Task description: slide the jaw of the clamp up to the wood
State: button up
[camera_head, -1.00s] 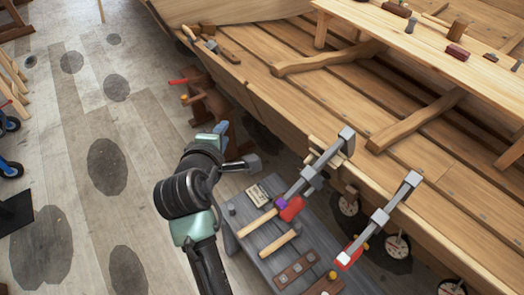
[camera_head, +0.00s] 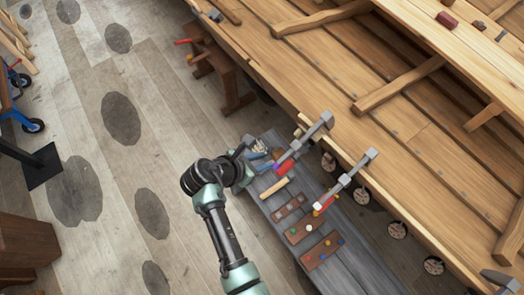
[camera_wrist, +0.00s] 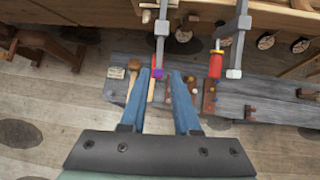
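Two grey bar clamps sit at the hull's edge. The nearer-left clamp (camera_head: 305,142) has a red handle and a purple part; it also shows in the wrist view (camera_wrist: 161,38). The other clamp (camera_head: 345,180) has a red handle with yellow; it also shows in the wrist view (camera_wrist: 238,45). The wood of the hull edge (camera_head: 345,155) runs behind them. My gripper (camera_wrist: 155,72) has its blue fingers apart, with the left clamp's purple and red end seen beyond the gap. Nothing is visibly held. Whether a finger touches the clamp, I cannot tell.
A grey bench (camera_head: 350,240) below the clamps carries brown blocks (camera_head: 305,228) with coloured knobs and a wooden mallet (camera_wrist: 133,68). A brown sawhorse (camera_head: 220,70) stands farther back.

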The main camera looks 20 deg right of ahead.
aim_at(293, 148)
jog(key=b+x, duration=1)
jog(key=x, duration=0.1)
jog(key=shift+d+f, duration=0.15)
jog(key=shift+f, duration=0.15)
jog(key=shift+b+x, duration=0.5)
jog(key=shift+x, duration=0.65)
jog(key=shift+w+r, duration=0.1)
jog(key=shift+c, duration=0.4)
jog(key=shift+w+d+r, duration=0.2)
jog(key=shift+d, duration=0.25)
jog(key=shift+w+d+r, duration=0.2)
jog(key=shift+d+r, duration=0.05)
jog(key=shift+d, duration=0.2)
jog(key=shift+w+d+r, duration=0.1)
jog(key=shift+d, duration=0.15)
jog(key=shift+d+r+p, duration=0.1)
jog(key=shift+p, duration=0.25)
